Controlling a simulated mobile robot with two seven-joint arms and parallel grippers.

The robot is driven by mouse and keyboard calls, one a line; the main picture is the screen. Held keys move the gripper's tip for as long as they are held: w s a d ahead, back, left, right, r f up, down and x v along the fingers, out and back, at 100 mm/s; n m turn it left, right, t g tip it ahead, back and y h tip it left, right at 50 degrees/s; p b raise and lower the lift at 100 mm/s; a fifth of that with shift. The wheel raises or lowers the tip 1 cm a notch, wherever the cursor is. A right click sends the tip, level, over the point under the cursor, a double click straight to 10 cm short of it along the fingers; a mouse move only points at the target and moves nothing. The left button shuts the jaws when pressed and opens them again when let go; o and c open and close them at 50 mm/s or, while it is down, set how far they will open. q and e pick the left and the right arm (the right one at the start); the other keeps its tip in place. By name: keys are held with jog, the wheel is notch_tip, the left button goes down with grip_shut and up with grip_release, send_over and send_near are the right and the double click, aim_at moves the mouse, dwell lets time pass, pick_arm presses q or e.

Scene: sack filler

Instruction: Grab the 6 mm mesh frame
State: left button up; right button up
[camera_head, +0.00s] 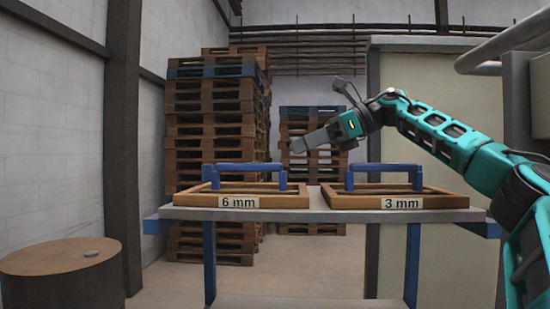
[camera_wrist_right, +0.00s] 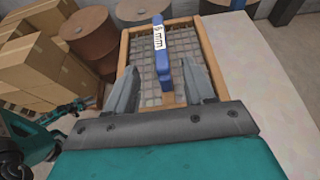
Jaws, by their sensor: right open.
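The 6 mm mesh frame (camera_head: 242,201) lies flat on the left half of the table. It has a wooden rim, a blue handle (camera_head: 249,170) and a front label reading 6 mm. My right gripper (camera_head: 318,114) is open and empty, above and to the right of this frame. In the right wrist view, the open fingers (camera_wrist_right: 158,68) point toward a wooden frame (camera_wrist_right: 122,52) with grey mesh. Its blue handle (camera_wrist_right: 163,62) shows between the fingers, apart from them. A label with mm shows there. My left gripper is not in view.
A similar 3 mm frame (camera_head: 400,203) with a blue handle lies on the right half of the table (camera_head: 300,215). A brown drum (camera_head: 62,272) stands at the lower left. Tall pallet stacks (camera_head: 212,130) stand behind. Cardboard boxes (camera_wrist_right: 45,60) show in the wrist view.

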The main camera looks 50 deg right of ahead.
aim_at(256, 165)
jog(key=x, duration=1.1)
jog(key=shift+c, duration=0.5)
grip_shut()
